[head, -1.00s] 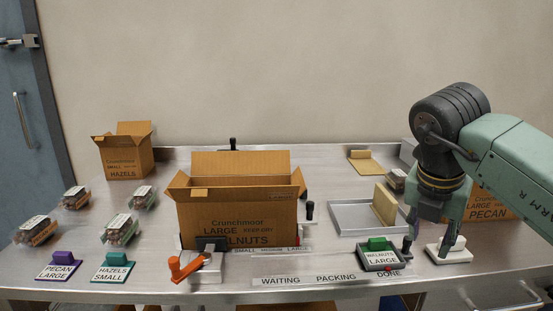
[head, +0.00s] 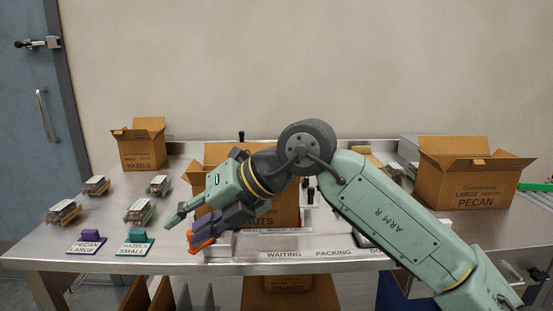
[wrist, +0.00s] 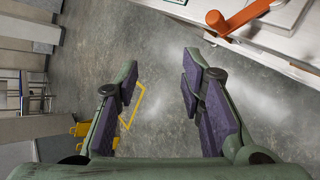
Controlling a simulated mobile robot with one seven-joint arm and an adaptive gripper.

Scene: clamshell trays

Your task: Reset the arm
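My gripper (head: 184,228) is in front of the large walnuts carton, over the table's front edge, pointing left in the head view. In the wrist view my gripper (wrist: 157,85) has its two purple-padded fingers spread apart, with only grey floor between them. It is open and empty. My bent arm crosses the middle of the head view and hides part of the table. The orange lever (head: 202,246) shows just below the fingers; it also shows at the top right of the wrist view (wrist: 245,17). Whether the fingers touch it cannot be told from the head view.
The walnuts carton (head: 222,152) is partly hidden behind my arm. An open pecan carton (head: 470,178) stands right, a hazels carton (head: 140,147) back left. Several clear packs lie left, behind a purple-handled pecan sign (head: 87,247) and a teal-handled hazels sign (head: 134,248).

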